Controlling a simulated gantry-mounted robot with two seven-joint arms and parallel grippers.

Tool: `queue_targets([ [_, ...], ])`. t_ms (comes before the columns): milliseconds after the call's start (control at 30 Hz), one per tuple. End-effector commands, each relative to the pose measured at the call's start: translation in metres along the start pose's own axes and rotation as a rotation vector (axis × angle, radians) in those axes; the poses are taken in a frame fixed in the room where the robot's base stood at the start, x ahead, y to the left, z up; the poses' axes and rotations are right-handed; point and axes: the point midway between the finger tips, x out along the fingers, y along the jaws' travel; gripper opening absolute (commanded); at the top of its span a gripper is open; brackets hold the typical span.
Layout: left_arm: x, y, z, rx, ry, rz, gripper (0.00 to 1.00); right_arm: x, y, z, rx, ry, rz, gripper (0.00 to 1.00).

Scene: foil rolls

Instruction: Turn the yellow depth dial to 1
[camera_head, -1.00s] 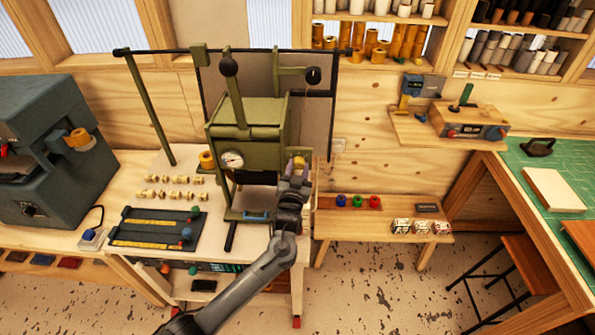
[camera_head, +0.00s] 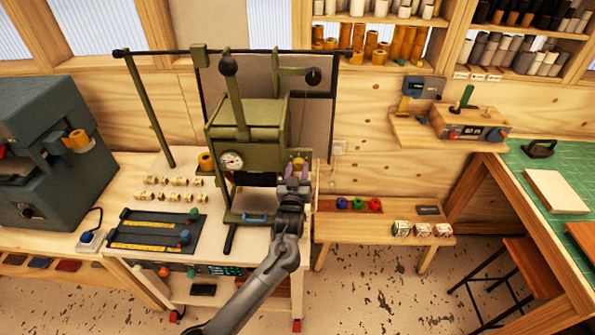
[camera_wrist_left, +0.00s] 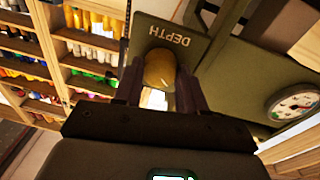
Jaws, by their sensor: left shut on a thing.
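The yellow depth dial (camera_wrist_left: 159,68) sits on the olive green plate marked DEPTH (camera_wrist_left: 184,42) in the left wrist view, where the lettering appears upside down. In the head view the dial (camera_head: 298,161) shows small at the right side of the green press (camera_head: 248,125). My left gripper (camera_head: 297,172) is shut on the dial from the front, and its two fingers (camera_wrist_left: 158,85) lie on either side of it in the wrist view. The dial's numbers and pointer are hidden or too small to read. My right gripper is not in view.
A round gauge (camera_head: 231,160) is on the press front, close to the left of my arm. A low bench (camera_head: 385,225) with coloured knobs stands to the right. Two slotted dark plates (camera_head: 155,229) and several brass pieces (camera_head: 166,188) lie on the table to the left.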

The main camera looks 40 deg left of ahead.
Motion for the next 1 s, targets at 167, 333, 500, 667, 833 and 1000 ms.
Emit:
queue_targets([
  [167,0.0,0.0,0.0,-0.001,-0.001,0.0,0.55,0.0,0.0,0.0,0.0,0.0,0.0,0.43],
  [333,0.0,0.0,0.0,0.0,0.0,0.0,0.66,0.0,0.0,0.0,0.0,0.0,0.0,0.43],
  [500,0.0,0.0,0.0,0.0,0.0,0.0,0.66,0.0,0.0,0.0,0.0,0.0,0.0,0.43],
  [667,-0.007,0.0,0.0,-0.001,0.0,0.001,0.66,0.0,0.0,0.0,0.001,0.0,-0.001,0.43],
  [833,-0.03,0.0,0.001,-0.001,-0.001,0.001,0.66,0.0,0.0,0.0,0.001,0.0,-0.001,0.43],
  [1000,-0.06,0.0,0.001,-0.002,-0.002,0.001,0.66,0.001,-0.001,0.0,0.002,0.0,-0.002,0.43],
])
